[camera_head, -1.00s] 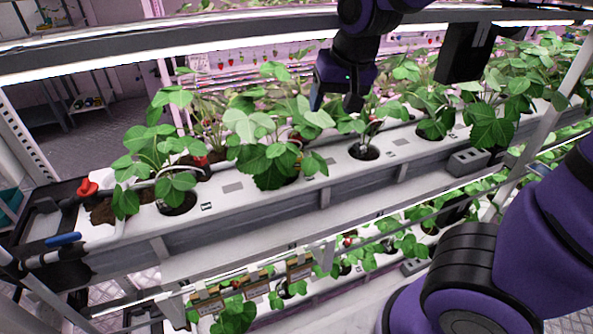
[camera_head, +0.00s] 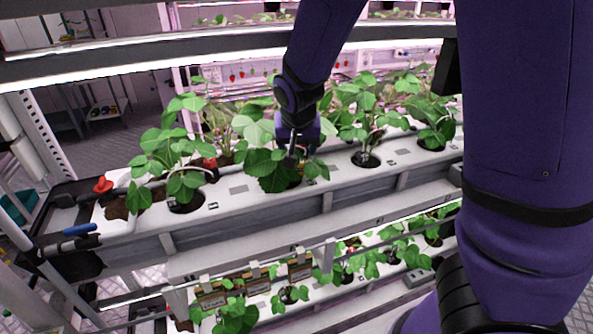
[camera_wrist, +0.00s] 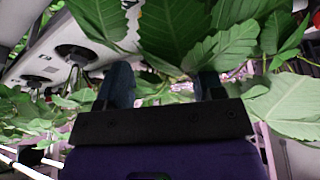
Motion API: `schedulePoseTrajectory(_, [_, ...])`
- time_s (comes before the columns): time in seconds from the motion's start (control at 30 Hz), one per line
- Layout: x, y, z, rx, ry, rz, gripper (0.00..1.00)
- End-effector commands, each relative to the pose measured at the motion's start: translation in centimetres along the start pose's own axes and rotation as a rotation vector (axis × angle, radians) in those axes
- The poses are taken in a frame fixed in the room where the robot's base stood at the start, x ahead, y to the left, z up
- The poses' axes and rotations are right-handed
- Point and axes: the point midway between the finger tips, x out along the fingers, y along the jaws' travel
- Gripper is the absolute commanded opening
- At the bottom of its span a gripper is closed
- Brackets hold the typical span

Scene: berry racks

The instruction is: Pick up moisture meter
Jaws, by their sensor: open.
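I cannot make out a moisture meter for certain. A small red object (camera_head: 209,163) stands among the leaves of the left plants in the head view; it may be the meter or fruit. My gripper (camera_head: 291,162) is at the leafy strawberry plant (camera_head: 265,170) in the middle of the upper trough, right of that red object. In the wrist view my gripper (camera_wrist: 164,82) has its two dark fingers apart, with big leaves (camera_wrist: 185,30) close in front and no object clearly between them. Leaves partly hide the fingertips in the head view.
The white upper trough (camera_head: 240,200) holds several plants in round holes. A red valve knob (camera_head: 103,185) and a blue handle (camera_head: 79,229) are at its left end. A lower plant row has hanging tags (camera_head: 256,280). A rack rail and light bar cross above.

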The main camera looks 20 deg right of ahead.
Motion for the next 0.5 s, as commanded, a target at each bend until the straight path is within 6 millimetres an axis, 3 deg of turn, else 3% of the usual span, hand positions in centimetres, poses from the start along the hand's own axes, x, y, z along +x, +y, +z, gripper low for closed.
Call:
schedulePoseTrajectory(0.2, [2.2, 0.1, 0.0, 0.001, -0.001, 0.001, 0.62])
schedulePoseTrajectory(0.5, [3.4, 0.0, 0.0, 0.000, -0.001, 0.000, 0.62])
